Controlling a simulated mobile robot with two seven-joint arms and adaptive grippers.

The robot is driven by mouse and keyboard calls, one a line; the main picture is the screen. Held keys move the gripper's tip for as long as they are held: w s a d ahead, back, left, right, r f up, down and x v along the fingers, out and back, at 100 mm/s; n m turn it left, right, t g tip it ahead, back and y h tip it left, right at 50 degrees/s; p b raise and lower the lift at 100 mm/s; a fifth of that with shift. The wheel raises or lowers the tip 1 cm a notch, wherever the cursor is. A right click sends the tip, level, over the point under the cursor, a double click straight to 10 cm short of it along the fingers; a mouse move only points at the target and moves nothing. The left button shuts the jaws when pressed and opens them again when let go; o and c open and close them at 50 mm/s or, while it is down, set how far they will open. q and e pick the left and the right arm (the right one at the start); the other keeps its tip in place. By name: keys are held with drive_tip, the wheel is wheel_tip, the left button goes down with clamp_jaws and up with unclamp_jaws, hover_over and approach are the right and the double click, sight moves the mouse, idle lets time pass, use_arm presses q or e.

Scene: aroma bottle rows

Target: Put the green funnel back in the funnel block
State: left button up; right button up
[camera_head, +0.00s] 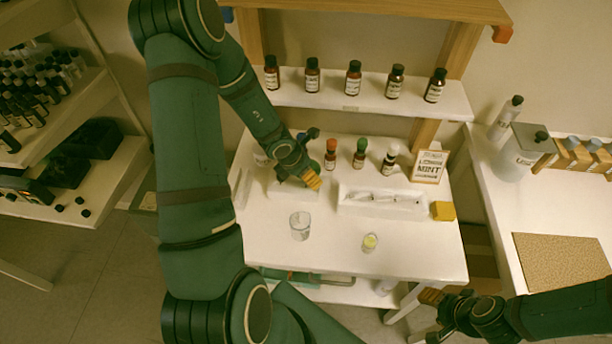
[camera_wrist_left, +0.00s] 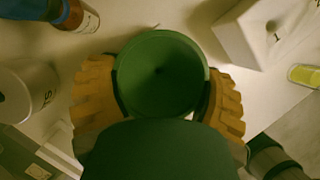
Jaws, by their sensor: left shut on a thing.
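My left gripper (camera_head: 313,181) is shut on the green funnel (camera_wrist_left: 160,72). The left wrist view shows its round, wide mouth between the two yellow fingers. In the head view the funnel is mostly hidden by the gripper. A white block (camera_wrist_left: 238,32) with a dark hole and the mark "1" lies to the upper right in the left wrist view, apart from the funnel. In the head view a low white block (camera_head: 290,191) lies below my left gripper. My right gripper (camera_head: 431,297) is beyond the table's front right corner, and its finger gap is unclear.
A glass beaker (camera_head: 300,226) and a small cup of yellow liquid (camera_head: 370,242) stand at the front. Three capped bottles (camera_head: 359,154) stand behind a white tray (camera_head: 350,207). A yellow cube (camera_head: 443,211) and a mint sign (camera_head: 429,167) are at right. Several brown bottles line the shelf (camera_head: 320,99).

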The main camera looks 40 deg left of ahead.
use_arm(q)
drive_tip(key=shift+f, duration=0.1)
drive_tip(key=shift+f+b, duration=0.3)
drive_tip(key=shift+f, duration=0.1)
drive_tip(key=o, duration=1.1)
drive_tip(key=shift+o, duration=0.2)
